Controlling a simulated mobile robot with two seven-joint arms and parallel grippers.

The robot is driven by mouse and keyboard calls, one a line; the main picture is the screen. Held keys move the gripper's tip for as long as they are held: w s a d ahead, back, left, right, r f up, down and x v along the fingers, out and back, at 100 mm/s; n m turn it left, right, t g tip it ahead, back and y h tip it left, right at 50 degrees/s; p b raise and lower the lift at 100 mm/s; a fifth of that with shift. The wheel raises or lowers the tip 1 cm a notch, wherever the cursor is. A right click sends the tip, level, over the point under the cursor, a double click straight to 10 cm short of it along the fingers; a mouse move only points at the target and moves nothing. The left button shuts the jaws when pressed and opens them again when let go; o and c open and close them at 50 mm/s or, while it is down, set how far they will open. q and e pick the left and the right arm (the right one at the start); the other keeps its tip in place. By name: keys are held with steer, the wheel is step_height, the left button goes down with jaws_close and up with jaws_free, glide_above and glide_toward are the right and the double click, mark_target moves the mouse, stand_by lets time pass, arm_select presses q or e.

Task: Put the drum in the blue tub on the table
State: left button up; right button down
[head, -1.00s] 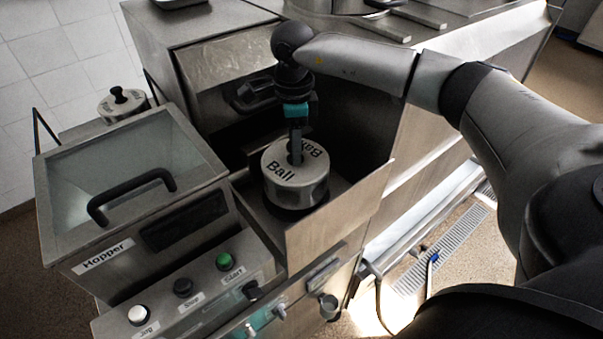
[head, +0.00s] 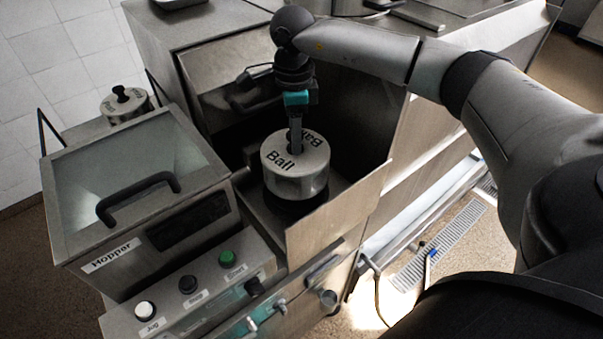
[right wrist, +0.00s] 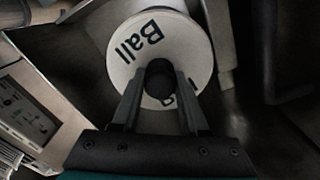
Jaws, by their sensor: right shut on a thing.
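The drum (head: 283,178) is a metal cylinder with "Ball" lettered on its light top. It stands upright in the metal bay of the machine, above a dark round base. My right gripper (head: 295,148) comes down over it from above and is shut on the dark knob at the centre of its top. In the right wrist view the two fingers (right wrist: 160,88) close on the knob, and the drum's top (right wrist: 130,55) shows around them. My left gripper is not in view. I see no blue tub in these frames.
A hopper with a glass lid and black handle (head: 138,198) stands left of the bay. A control panel with buttons (head: 188,284) is in front. A metal side panel (head: 340,212) closes the bay at right. Another knobbed drum (head: 124,104) stands at far left.

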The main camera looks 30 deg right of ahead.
mark_target(302, 155)
steer(key=shift+r, duration=0.15)
steer(key=shift+s+r+p, duration=0.25)
steer(key=shift+r+p, duration=0.65)
steer(key=shift+r, duration=0.3)
steer(key=shift+s+r+p, duration=0.3)
steer(key=shift+r+p, duration=0.6)
steer(key=shift+r, duration=0.3)
steer(key=shift+s+r+p, duration=0.25)
steer(key=shift+r+p, duration=0.65)
steer(key=shift+r, duration=0.3)
steer(key=shift+s+d+r+p, duration=0.1)
steer(key=shift+s+r+p, duration=0.15)
steer(key=shift+r, duration=0.6)
steer(key=shift+s+a+r+p, duration=0.1)
steer(key=shift+s+r+p, duration=0.15)
steer(key=shift+r, duration=0.65)
steer(key=shift+s+d+r+p, duration=0.15)
steer(key=shift+r+p, duration=0.15)
steer(key=shift+r, duration=0.55)
